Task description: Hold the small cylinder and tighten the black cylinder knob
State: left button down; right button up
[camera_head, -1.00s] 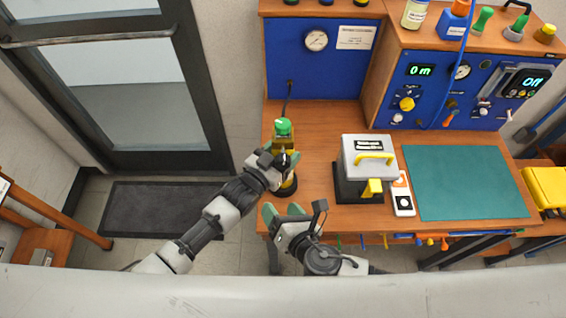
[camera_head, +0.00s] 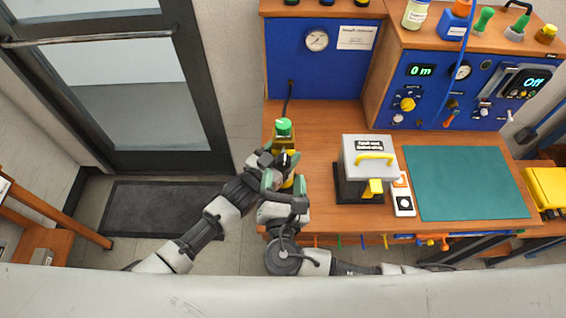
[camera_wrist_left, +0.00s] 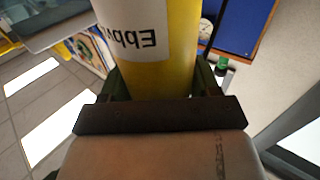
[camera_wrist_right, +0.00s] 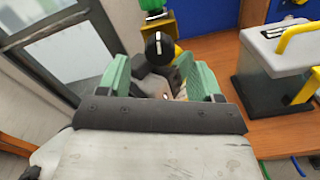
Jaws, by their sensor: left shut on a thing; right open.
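The small yellow cylinder (camera_wrist_left: 175,50) with a white label fills the upper middle of the left wrist view. My left gripper (camera_wrist_left: 165,85) is shut on it. In the head view my left gripper (camera_head: 276,160) is at the bench's left end, and the cylinder is mostly hidden by both grippers. The black knob (camera_wrist_right: 158,48), round with a white line, shows in the right wrist view between and slightly beyond the fingertips of my right gripper (camera_wrist_right: 155,72). That gripper is open; in the head view (camera_head: 284,184) it is close beside the left one. Whether its fingers touch the knob cannot be told.
A green-topped yellow fitting (camera_head: 284,127) stands just behind the grippers. A grey-and-black box with a yellow handle (camera_head: 372,165) stands to the right, with a white device (camera_head: 403,200) and a green mat (camera_head: 466,182) beyond. A blue gauge panel (camera_head: 318,65) bounds the back.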

aim_at(283, 167)
jog(key=shift+w, duration=2.15)
jog(key=shift+c, duration=0.3)
jog(key=c, duration=0.9)
jog(key=shift+o, duration=0.2)
jog(key=shift+m, duration=1.6)
jog(key=o, duration=0.9)
jog(key=shift+s, duration=0.15)
jog(key=s, duration=1.1)
jog(key=shift+s, duration=0.4)
